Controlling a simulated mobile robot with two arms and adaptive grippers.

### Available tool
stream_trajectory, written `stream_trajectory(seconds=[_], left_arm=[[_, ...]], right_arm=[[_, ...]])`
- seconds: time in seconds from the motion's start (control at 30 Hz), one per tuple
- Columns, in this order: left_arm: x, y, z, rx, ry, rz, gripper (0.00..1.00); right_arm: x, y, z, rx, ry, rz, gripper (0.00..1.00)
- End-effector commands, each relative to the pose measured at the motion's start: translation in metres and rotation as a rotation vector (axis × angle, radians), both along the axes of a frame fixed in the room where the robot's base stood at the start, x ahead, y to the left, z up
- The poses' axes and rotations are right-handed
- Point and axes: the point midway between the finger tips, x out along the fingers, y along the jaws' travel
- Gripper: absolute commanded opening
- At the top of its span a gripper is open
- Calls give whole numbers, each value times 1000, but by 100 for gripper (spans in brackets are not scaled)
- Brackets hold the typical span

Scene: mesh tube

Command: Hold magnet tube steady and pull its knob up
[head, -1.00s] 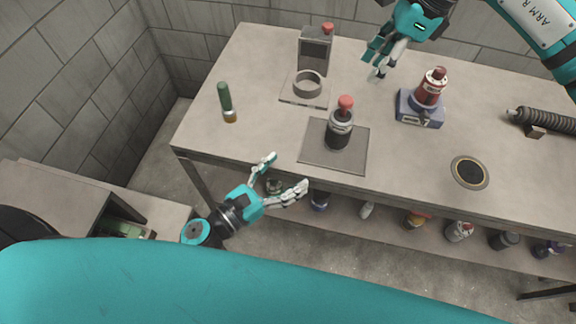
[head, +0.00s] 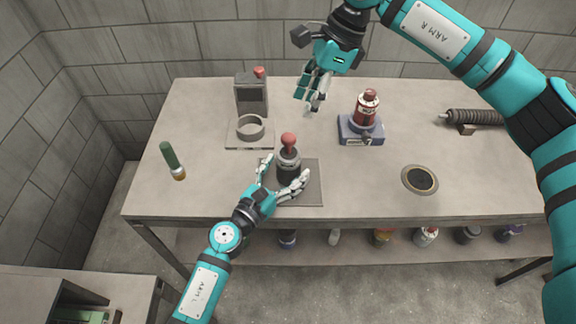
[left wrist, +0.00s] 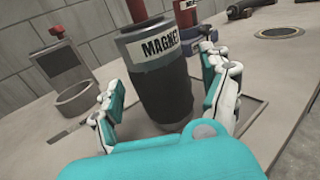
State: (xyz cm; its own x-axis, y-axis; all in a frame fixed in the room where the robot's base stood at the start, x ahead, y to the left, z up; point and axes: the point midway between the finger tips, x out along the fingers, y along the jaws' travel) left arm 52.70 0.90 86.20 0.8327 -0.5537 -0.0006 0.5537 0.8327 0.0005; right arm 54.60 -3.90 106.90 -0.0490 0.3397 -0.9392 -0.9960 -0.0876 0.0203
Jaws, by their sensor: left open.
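The magnet tube (head: 289,167) is a dark upright cylinder with a red knob (head: 289,140) on top. It stands on a grey square mat (head: 312,190) near the table's front. In the left wrist view the tube (left wrist: 160,90) fills the middle, its "MAGNE…" label facing me and the knob cut off by the top edge. My left gripper (head: 284,174) is open, with one finger on either side of the tube; gaps show beside it in the wrist view. My right gripper (head: 311,104) hangs empty above the table, behind and right of the knob; its finger opening is unclear.
A grey box with a red top (head: 252,95) and a ring on a plate (head: 250,128) stand behind left. A red bottle on a blue base (head: 362,132) is behind right. A green-handled tool (head: 172,160) lies left, a round disc (head: 420,180) right.

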Motion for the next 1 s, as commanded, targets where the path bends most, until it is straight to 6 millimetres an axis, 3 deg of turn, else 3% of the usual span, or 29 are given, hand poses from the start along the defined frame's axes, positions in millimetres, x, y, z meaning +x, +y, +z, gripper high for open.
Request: stream_trajectory(seconds=[0.13, 0.47, 1.0], left_arm=[[9, -6, 0, -2, 0, 0, 80], [11, -8, 0, -1, 1, -1, 80], [11, -8, 0, -1, 1, -1, 9]], right_arm=[[0, 0, 0, 0, 0, 0, 38], [0, 0, 0, 0, 0, 0, 38], [0, 0, 0, 0, 0, 0, 38]])
